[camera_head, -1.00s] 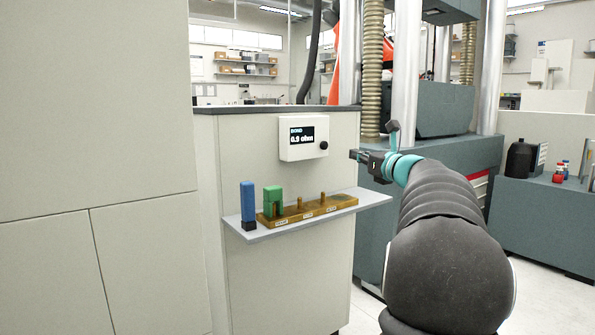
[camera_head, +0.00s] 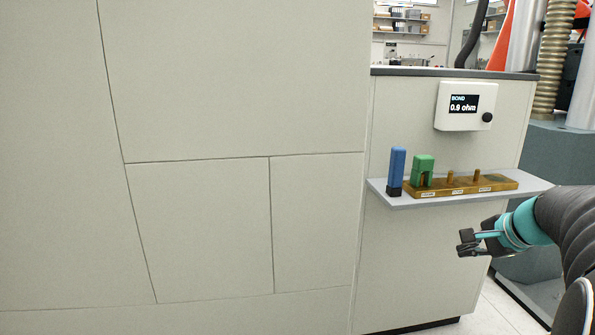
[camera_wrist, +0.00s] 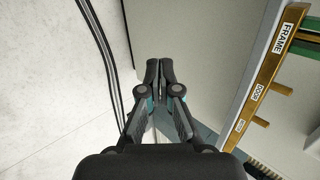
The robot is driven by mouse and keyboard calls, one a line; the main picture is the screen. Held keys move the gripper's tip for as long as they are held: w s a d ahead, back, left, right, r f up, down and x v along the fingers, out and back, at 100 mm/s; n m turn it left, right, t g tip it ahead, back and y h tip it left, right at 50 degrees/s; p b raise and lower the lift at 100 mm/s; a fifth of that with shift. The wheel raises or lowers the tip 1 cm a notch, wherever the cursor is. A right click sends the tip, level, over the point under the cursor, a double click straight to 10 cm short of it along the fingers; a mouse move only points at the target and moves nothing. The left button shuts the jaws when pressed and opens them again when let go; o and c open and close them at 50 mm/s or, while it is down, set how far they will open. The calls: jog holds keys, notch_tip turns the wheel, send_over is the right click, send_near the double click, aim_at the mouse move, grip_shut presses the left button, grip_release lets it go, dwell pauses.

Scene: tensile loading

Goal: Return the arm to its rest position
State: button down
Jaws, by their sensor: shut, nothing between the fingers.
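My gripper (camera_head: 464,244) is at the right of the head view, below and in front of the small shelf, apart from it. In the wrist view its two dark fingers (camera_wrist: 159,64) are together with nothing between them. My arm comes in from the right edge and is bent, with its nearer part cut off by the frame.
The grey shelf (camera_head: 408,203) holds a wooden rack (camera_head: 510,184) with pegs, a green block (camera_head: 424,164) and a blue block (camera_head: 397,166). A meter (camera_head: 466,105) reading 0.9 ohm hangs above. Pale panels (camera_head: 200,230) fill the left. Floor (camera_head: 500,305) shows at lower right.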

jog(key=s+a+n+g+h+p, duration=0.1)
jog(key=s+a+n+p, duration=0.5)
jog(key=s+a+n, duration=1)
jog(key=shift+s+a+r+n+g+h, duration=0.4)
jog(key=shift+s+a+g, duration=0.4)
jog(key=shift+s+a, duration=2.4)
jog(key=shift+w+a, duration=0.9)
jog(key=shift+w, duration=0.05)
